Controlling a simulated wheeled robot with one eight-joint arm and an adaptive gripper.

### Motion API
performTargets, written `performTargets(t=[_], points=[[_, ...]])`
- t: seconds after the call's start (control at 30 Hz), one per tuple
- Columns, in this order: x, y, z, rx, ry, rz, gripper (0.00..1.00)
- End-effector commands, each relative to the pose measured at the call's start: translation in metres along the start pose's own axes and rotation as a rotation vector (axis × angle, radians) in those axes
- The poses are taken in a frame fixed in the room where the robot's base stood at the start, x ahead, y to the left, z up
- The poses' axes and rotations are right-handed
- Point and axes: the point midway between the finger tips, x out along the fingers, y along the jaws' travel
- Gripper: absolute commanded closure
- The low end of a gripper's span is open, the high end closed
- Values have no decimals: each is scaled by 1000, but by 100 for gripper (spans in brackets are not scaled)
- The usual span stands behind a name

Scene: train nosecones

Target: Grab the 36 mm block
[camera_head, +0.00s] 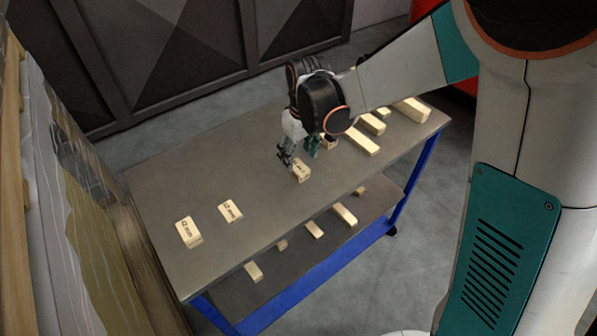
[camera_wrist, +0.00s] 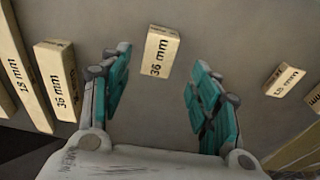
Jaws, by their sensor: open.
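A pale wooden block marked 36 mm (camera_wrist: 162,54) lies on the table, ahead of and centred between my fingertips in the wrist view. In the head view a wooden block (camera_head: 302,172) sits just below my gripper (camera_head: 298,158) and appears to be the same one; its label is too small to read there. My gripper (camera_wrist: 160,66) is open, with teal finger pads on either side and clear gaps to the block. Nothing is held. I cannot tell the exact height of the fingertips over the table.
Another block (camera_wrist: 56,82), whose label also looks like 36 mm, and a longer one (camera_wrist: 22,75) lie left in the wrist view. A small block (camera_wrist: 284,80) lies right. The grey tabletop (camera_head: 250,182) is otherwise fairly clear; several blocks lie on the lower shelf (camera_head: 290,262).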

Motion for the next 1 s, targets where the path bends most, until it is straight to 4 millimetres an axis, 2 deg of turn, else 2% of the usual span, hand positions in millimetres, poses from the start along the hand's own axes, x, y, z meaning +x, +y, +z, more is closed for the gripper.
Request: performTargets(t=[0.27, 0.6, 0.83, 0.87, 1.0], points=[[17, 1, 0, 0, 0, 0, 43], [60, 3, 3, 0, 0, 0, 43], [60, 3, 3, 0, 0, 0, 43], [60, 3, 3, 0, 0, 0, 48], [60, 3, 3, 0, 0, 0, 80]])
